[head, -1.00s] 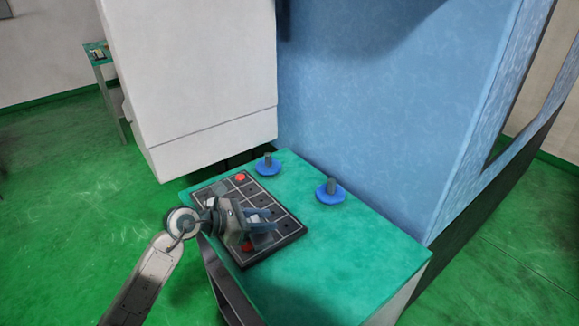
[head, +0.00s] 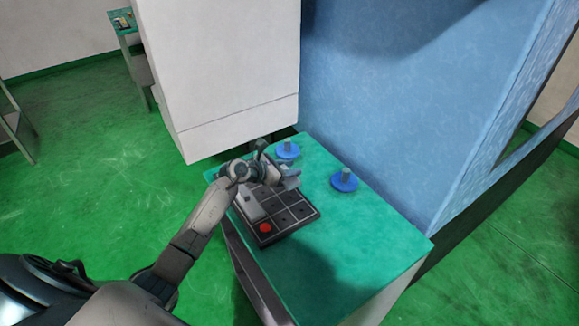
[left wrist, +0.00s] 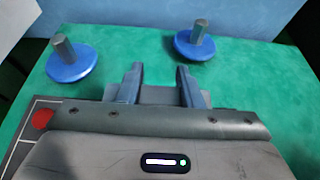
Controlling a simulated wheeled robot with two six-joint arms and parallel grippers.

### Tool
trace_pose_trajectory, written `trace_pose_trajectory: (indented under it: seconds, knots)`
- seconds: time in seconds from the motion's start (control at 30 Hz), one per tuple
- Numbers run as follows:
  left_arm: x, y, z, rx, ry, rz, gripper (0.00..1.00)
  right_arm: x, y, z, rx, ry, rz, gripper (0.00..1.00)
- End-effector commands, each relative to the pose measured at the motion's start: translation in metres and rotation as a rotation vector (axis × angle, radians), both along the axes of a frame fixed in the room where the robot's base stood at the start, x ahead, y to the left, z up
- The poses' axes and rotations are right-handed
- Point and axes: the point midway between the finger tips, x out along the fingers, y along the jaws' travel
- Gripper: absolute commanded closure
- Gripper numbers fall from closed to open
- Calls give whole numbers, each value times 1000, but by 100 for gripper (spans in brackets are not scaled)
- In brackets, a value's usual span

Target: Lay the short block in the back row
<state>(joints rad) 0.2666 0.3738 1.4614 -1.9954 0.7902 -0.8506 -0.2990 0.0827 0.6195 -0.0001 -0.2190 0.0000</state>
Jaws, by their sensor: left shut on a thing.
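My left gripper (head: 291,181) is over the back right part of the dark gridded tray (head: 297,220). It is shut on a grey block, which shows between the two blue-grey fingers in the left wrist view (left wrist: 160,94). The block's underside is hidden, so I cannot tell whether it touches the tray. Another pale grey piece (head: 250,206) shows at the tray's left side, partly behind my wrist. A red disc (head: 265,227) lies in a front cell. Another red disc (left wrist: 41,120) shows at the left in the left wrist view. My right gripper is not in view.
Two blue discs with grey pegs, one behind the tray (head: 288,151) and one to its right (head: 344,181), stand on the green tabletop (head: 350,235). A white cabinet (head: 220,80) and a blue wall (head: 410,100) rise behind. The front right tabletop is clear.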

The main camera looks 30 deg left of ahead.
Motion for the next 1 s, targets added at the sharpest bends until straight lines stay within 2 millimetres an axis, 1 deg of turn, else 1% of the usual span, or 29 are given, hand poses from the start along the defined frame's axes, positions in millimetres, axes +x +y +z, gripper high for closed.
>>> trace_pose_trajectory:
  seconds: [0.03,0.6,0.8,1.0]
  knots:
    - [0,0,-7,-1,-1,0,98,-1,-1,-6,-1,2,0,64]
    - [0,0,-52,0,-1,0,98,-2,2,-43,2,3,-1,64]
    - [0,0,-60,0,-1,0,98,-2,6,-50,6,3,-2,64]
    - [0,0,-60,-1,-1,0,98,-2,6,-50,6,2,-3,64]
